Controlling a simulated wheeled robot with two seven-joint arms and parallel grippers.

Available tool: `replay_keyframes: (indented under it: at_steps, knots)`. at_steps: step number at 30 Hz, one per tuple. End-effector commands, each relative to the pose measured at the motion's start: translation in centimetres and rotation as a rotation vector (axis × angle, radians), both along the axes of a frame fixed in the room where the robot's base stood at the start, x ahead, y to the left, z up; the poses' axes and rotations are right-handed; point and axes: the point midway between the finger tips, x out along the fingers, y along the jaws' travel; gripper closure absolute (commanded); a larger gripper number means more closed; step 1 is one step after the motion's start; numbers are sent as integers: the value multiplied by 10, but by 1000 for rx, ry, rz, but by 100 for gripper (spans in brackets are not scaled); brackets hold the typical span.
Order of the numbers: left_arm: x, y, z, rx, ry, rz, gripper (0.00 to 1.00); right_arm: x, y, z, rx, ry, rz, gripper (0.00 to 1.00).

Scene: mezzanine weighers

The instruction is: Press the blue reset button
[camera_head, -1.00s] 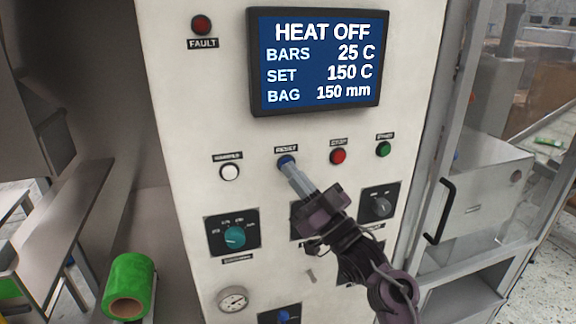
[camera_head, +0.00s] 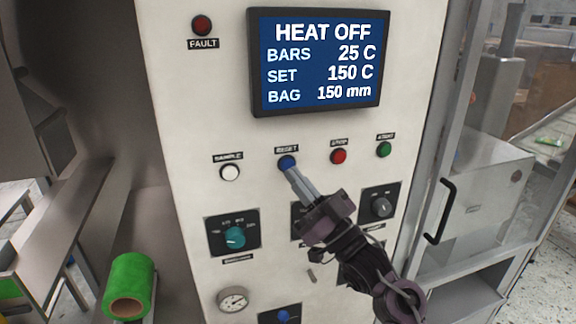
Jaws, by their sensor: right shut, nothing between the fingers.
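The blue reset button (camera_head: 287,162) sits on the pale control panel under a label reading RESET, between the white sample button and the red stop button. My right gripper (camera_head: 291,172) is shut and empty, its fingertips just below the blue button in the picture and overlapping its lower edge. I cannot tell whether the tips touch it. My right arm comes up from the lower right and hides part of the knobs behind it. My left gripper is not in view.
The white button (camera_head: 230,173), red button (camera_head: 338,157) and green button (camera_head: 384,149) flank the blue one. Above, a screen (camera_head: 318,62) reads HEAT OFF. Below are a teal knob (camera_head: 235,237) and a gauge (camera_head: 232,299). A green roll (camera_head: 130,283) stands lower left; a door handle (camera_head: 447,210) is right.

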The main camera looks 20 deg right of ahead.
Motion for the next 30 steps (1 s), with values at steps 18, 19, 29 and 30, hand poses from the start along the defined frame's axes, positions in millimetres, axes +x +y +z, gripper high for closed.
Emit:
replay_keyframes:
  at_steps: [18,19,29,30]
  knots:
    - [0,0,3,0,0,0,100,-48,-2,0,0,0,0,100]
    - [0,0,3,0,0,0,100,-48,-2,0,0,0,0,100]
    - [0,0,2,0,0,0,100,-47,-2,0,0,0,0,100]
    - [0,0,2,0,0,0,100,-47,-2,0,0,0,0,100]
